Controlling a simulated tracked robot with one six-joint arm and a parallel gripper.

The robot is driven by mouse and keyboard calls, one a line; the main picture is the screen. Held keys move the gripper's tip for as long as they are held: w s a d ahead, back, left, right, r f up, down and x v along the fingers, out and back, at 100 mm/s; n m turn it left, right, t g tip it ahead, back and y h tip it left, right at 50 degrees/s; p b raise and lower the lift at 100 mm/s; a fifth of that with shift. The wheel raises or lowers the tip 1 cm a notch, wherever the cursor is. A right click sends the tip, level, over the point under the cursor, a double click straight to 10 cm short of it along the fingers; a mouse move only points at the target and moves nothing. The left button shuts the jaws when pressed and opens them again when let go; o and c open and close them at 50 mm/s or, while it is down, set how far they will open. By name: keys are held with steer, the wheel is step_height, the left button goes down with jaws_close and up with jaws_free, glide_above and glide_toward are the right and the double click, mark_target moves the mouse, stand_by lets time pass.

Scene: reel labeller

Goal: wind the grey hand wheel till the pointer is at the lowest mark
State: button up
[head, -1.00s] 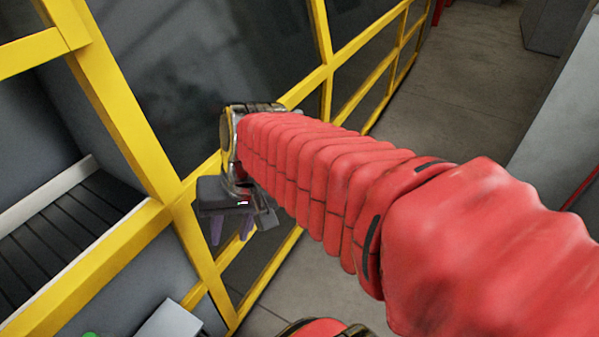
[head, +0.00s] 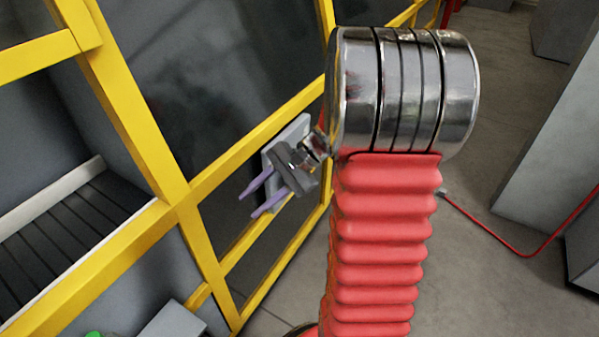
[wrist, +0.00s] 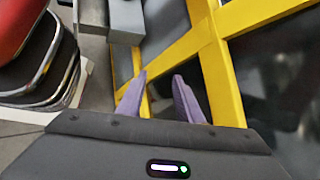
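My gripper (head: 254,202) has two purple fingers, set apart with nothing between them. In the head view it is in front of the yellow-framed machine, pointing down and left. The wrist view also shows the fingers (wrist: 159,76) apart, in front of a yellow frame bar and dark panels. I cannot make out the grey hand wheel, the pointer or its marks in either view.
The yellow frame (head: 132,115) with dark panels stands close by my gripper. A roller bed (head: 75,215) lies in an opening at left. A grey box (head: 172,322) and a bit of green (head: 95,334) show at the bottom left. A red cable (head: 500,240) trails at right.

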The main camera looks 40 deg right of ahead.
steer(key=d+f+m+t+h, duration=0.1)
steer(key=d+f+m+t, duration=0.3)
steer(key=d, duration=0.6)
steer(key=s+d+f+m+t+h, duration=0.1)
steer(key=d+f+m+t, duration=0.3)
steer(key=d, duration=0.6)
steer(key=s+d+f+m+t+h, duration=0.1)
steer(key=d+f+m+t, duration=0.4)
steer(key=d+f+m, duration=0.3)
steer(key=shift+s+d+m, duration=0.2)
steer(key=shift+d+m, duration=0.1)
steer(key=shift+d, duration=0.85)
steer(key=shift+f, duration=0.1)
steer(key=x, duration=1.4)
steer(key=shift+c, duration=0.6)
steer(key=shift+d, duration=0.1)
jaws_close()
